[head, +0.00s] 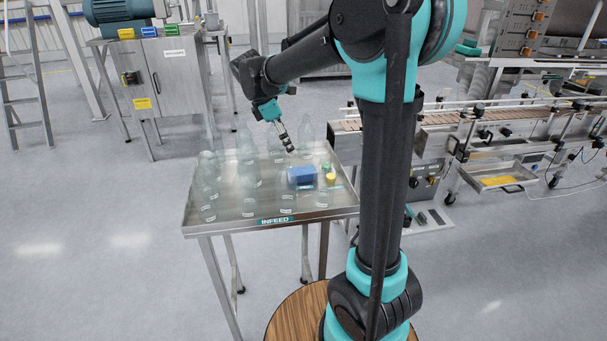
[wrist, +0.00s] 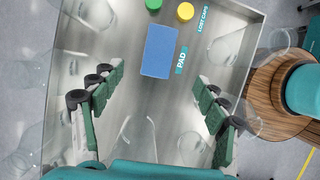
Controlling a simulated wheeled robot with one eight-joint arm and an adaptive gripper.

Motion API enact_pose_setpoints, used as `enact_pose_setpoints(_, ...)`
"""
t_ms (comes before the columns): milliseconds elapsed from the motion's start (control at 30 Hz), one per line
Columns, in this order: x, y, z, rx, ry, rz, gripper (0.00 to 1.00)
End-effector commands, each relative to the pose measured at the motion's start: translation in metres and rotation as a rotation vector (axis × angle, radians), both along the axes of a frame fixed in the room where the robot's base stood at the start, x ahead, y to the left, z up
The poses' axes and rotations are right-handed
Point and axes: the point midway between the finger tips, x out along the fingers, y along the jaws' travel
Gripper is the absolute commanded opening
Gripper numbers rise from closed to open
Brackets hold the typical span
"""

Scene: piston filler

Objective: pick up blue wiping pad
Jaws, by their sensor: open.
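The blue wiping pad (head: 301,177) lies on the steel infeed table (head: 260,226), near its right side. In the wrist view the pad (wrist: 158,51) lies flat beside a teal "PAD" label, beyond my fingertips. My gripper (wrist: 157,84) is open, its fingers spread wide left and right, with nothing held between them. In the head view my gripper (head: 288,146) hangs above the table, just above and behind the pad, apart from it. One finger is hard to make out there.
Several clear bottles (head: 209,180) stand on the table, mostly left of the pad. A yellow cap (head: 331,179) and a green cap (head: 326,167) lie right of it. In the wrist view clear bottles (wrist: 138,135) also show between and beside my fingers. A conveyor (head: 470,125) stands at the right.

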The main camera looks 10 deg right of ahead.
Motion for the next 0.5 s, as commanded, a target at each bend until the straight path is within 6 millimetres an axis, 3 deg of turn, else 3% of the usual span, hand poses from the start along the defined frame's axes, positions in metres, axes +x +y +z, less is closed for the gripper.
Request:
enact_pose_setpoints(200,0.001,-0.016,-0.039,0.0,0.0,-0.001,0.74)
enact_pose_setpoints(500,0.002,-0.026,-0.062,0.0,-0.001,-0.001,0.74)
